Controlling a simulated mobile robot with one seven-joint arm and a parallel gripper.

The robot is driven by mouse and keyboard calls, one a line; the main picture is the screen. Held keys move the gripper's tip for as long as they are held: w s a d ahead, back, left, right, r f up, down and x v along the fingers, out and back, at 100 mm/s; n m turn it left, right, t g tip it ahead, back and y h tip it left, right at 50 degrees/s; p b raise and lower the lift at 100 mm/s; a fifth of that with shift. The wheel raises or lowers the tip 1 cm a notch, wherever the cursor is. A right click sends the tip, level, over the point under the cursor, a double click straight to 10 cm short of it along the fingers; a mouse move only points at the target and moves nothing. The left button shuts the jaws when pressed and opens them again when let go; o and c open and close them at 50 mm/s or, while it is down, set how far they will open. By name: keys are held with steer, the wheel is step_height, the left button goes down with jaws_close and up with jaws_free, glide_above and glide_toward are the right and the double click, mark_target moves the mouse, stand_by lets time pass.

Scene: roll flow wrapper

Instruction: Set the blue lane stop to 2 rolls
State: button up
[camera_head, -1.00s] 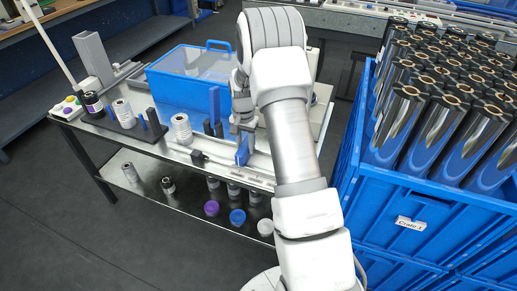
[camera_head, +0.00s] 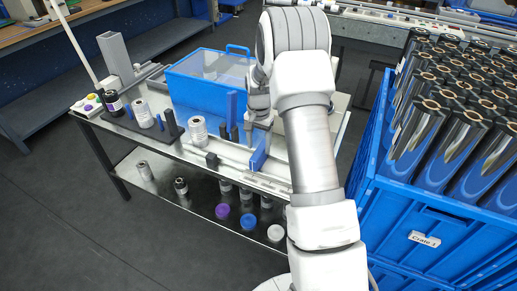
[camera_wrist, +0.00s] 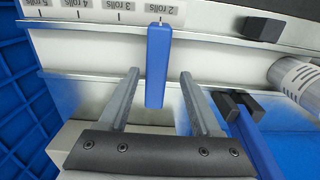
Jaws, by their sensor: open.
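The blue lane stop (camera_wrist: 158,60) is an upright-looking blue bar on the pale lane rail. In the wrist view its far end is at the "2 rolls" mark of the scale (camera_wrist: 110,12), which also shows 3, 4 and 5 rolls to the left. My gripper (camera_wrist: 159,74) is open, one finger on each side of the stop, with visible gaps to both. In the head view the stop (camera_head: 261,150) shows just below my gripper (camera_head: 258,122); the fingertips there are too small to judge.
A black block (camera_wrist: 264,28) sits on the rail to the right in the wrist view. A large blue crate (camera_head: 425,215) of rolls stands close on the right.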

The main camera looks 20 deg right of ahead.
step_height(320, 180, up, 15)
steer(key=p, duration=0.1)
steer(key=shift+f+p, duration=0.2)
steer(key=shift+p, duration=0.2)
step_height(320, 180, up, 9)
steer(key=n+t+p, duration=0.1)
steer(key=n+p, duration=0.1)
glide_above(258, 149)
steer(key=s+a, duration=0.3)
steer(key=s, duration=0.2)
steer(key=s+a+r+n+t+p, duration=0.15)
steer(key=s+a+r, duration=0.25)
steer(key=s+r, duration=0.4)
steer(key=s+a+r+n+t+p, duration=0.1)
steer(key=s+a+n, duration=0.1)
steer(key=s, duration=0.6)
steer(key=s+a+r+n+t+p, duration=0.1)
steer(key=s+a+r+n+t, duration=0.1)
steer(key=s, duration=0.7)
steer(key=shift+s+a+n, duration=0.15)
steer(key=shift+a+n, duration=0.65)
steer(key=shift+n, duration=0.25)
